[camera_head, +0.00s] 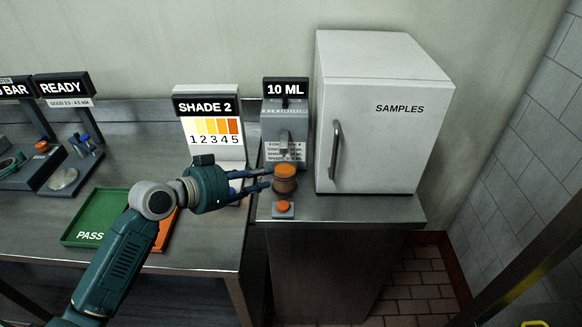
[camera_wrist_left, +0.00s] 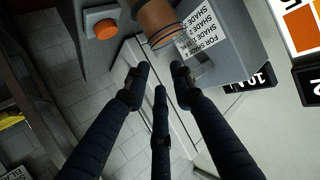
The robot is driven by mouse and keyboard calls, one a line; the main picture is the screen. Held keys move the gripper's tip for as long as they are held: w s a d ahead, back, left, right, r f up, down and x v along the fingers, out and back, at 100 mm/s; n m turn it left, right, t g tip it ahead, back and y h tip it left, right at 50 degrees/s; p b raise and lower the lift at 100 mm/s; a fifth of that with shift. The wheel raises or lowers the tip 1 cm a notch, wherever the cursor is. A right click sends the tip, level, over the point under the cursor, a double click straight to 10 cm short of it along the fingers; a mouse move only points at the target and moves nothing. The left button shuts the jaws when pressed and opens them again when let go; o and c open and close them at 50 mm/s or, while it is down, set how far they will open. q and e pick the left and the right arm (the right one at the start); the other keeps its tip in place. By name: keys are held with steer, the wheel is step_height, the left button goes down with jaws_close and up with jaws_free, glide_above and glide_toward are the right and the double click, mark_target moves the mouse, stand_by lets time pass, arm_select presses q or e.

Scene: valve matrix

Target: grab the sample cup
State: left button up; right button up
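The sample cup (camera_head: 285,180) is a small cup with orange contents. It stands on the right-hand counter in front of the grey 10 ML dispenser (camera_head: 287,128). In the left wrist view the cup (camera_wrist_left: 160,22) shows at the top, partly cut off, just past my fingertips. My left gripper (camera_head: 262,180) reaches in from the left, its dark fingers pointing at the cup's left side. In the left wrist view the fingers (camera_wrist_left: 160,78) are spread with nothing between them. Whether a fingertip touches the cup cannot be told. My right gripper is not in view.
A button box with an orange button (camera_head: 283,206) sits in front of the cup. A white SAMPLES fridge (camera_head: 375,115) stands close on the right. The SHADE 2 display (camera_head: 210,125) is behind my left gripper. A green PASS tray (camera_head: 95,212) lies at the left.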

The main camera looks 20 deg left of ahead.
mark_target(284, 176)
arm_select(q)
steer(key=p+x, duration=0.1)
steer(key=x, duration=0.3)
steer(key=p+x, duration=0.2)
steer(key=x, duration=0.2)
steer(key=shift+s+d+r, duration=0.15)
steer(key=shift+d, duration=0.2)
steer(key=shift+w+d, duration=0.15)
steer(key=shift+w, duration=0.15)
steer(key=shift+w+d+f, duration=0.1)
steer(key=shift+w+f, duration=0.05)
steer(key=shift+f, duration=0.2)
jaws_close()
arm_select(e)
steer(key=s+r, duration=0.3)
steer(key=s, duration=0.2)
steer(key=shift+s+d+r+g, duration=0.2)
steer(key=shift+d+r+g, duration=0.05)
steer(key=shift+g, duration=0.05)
